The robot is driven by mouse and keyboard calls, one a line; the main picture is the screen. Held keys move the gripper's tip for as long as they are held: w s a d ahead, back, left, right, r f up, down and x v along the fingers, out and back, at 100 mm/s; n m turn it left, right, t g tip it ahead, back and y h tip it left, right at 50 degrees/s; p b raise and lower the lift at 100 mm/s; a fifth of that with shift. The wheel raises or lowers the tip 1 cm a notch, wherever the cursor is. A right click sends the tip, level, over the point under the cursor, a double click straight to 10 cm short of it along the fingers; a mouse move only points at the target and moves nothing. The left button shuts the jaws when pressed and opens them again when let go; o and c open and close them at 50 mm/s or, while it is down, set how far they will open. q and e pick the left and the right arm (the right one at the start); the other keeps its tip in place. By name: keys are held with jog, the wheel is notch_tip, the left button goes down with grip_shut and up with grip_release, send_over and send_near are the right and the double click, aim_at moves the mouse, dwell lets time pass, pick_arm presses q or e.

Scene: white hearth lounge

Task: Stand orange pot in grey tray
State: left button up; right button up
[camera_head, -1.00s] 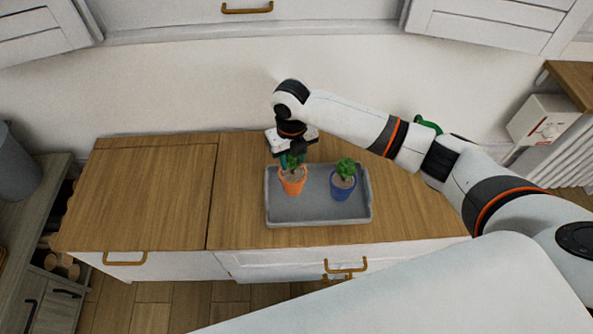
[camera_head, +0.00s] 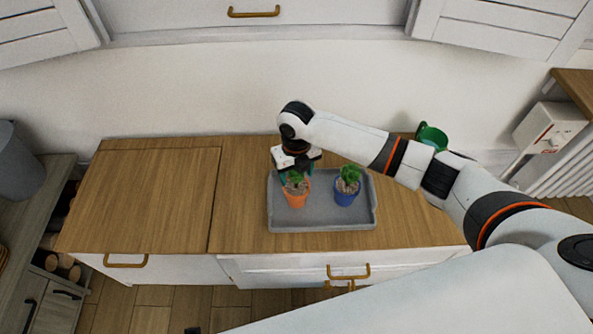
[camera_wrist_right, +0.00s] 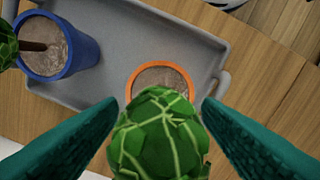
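The orange pot (camera_head: 296,200), with a green plant, stands upright in the left part of the grey tray (camera_head: 322,225). My right gripper (camera_head: 297,174) is over it from behind, its teal fingers spread on both sides of the plant. In the right wrist view the orange pot's rim (camera_wrist_right: 160,68) and soil lie just past the open fingertips (camera_wrist_right: 162,104), with gaps on both sides. The plant hides part of the pot there. A blue pot (camera_head: 345,196) with a plant stands to its right in the tray. My left gripper is out of view.
The tray lies on a wooden counter (camera_head: 160,200) with free room to the left. A green mug (camera_head: 432,137) stands at the back right, behind my right arm. The wall is close behind the counter.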

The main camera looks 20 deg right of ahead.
jog(key=shift+r, duration=0.3)
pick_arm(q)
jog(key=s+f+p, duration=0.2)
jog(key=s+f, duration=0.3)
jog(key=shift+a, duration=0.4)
pick_arm(e)
notch_tip(320, 180, up, 12)
jog(key=shift+f, duration=0.15)
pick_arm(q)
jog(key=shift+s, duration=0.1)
